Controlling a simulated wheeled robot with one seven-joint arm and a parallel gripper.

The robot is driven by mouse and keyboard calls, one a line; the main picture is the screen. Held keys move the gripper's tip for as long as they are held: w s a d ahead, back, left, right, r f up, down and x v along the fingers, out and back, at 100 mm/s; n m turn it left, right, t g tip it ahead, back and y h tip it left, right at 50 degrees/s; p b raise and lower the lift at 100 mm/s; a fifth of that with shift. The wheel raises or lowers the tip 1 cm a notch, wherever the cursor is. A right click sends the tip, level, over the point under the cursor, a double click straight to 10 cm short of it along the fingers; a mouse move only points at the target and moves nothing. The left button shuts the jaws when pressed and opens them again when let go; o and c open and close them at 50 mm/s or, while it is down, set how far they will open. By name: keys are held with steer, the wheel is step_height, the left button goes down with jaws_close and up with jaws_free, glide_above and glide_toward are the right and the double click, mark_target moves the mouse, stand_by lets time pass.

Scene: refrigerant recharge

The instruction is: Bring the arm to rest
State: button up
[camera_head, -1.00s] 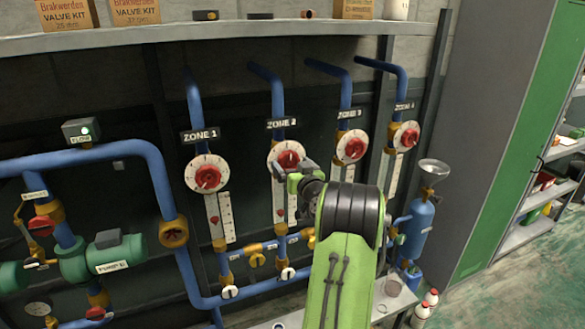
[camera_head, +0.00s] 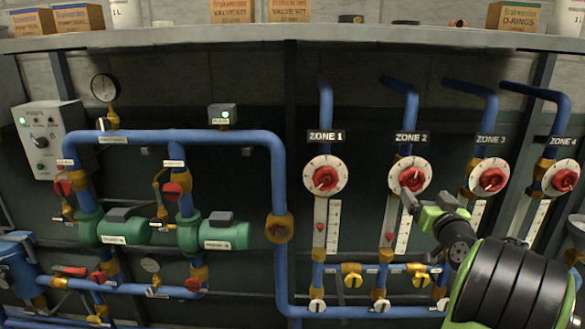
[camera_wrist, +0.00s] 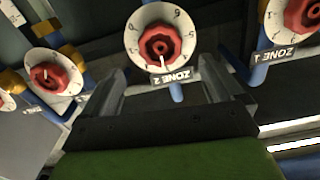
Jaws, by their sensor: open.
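My gripper (camera_head: 408,200) is in front of the Zone 2 dial's lower edge in the head view, its green body and dark wrist behind it. In the wrist view its two grey fingers (camera_wrist: 163,80) are spread apart with nothing between them. The Zone 2 dial (camera_head: 424,183), white with a red knob, lies just beyond the fingertips in the wrist view (camera_wrist: 135,40), which shows it upside down. The gap to it is hard to judge. My arm reaches in from the lower right and hides part of the lower pipes.
The Zone 1 dial (camera_head: 342,187), Zone 3 dial (camera_head: 474,188) and Zone 4 dial (camera_head: 549,187) stand in the same row. Blue pipes and green pumps (camera_head: 225,236) fill the left. A shelf (camera_head: 200,38) with boxes runs above. A control box (camera_head: 47,138) hangs at far left.

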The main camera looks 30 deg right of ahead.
steer(key=w+a+r+n+g+y+p, duration=0.1)
steer(key=w+a+n+y, duration=0.15)
steer(key=a, duration=0.65)
steer(key=w+a+n+y, duration=0.2)
steer(key=w+a+y, duration=0.15)
steer(key=a, duration=0.55)
steer(key=s+a+f+n+g+y+p, duration=0.1)
steer(key=s+a+n+g+y, duration=0.15)
steer(key=a, duration=1.25)
steer(key=s+a+f+g, duration=0.2)
steer(key=s+a, duration=0.1)
steer(key=s, duration=0.3)
steer(key=s+a+f+g+p, duration=0.1)
steer(key=s+a+f+g, duration=0.1)
steer(key=s, duration=0.5)
steer(key=s+a+f+g, duration=0.2)
steer(key=s+a, duration=0.3)
steer(key=s, duration=0.2)
steer(key=shift+y+p, duration=0.3)
steer(key=shift+y, duration=0.05)
steer(key=shift+a+f, duration=0.1)
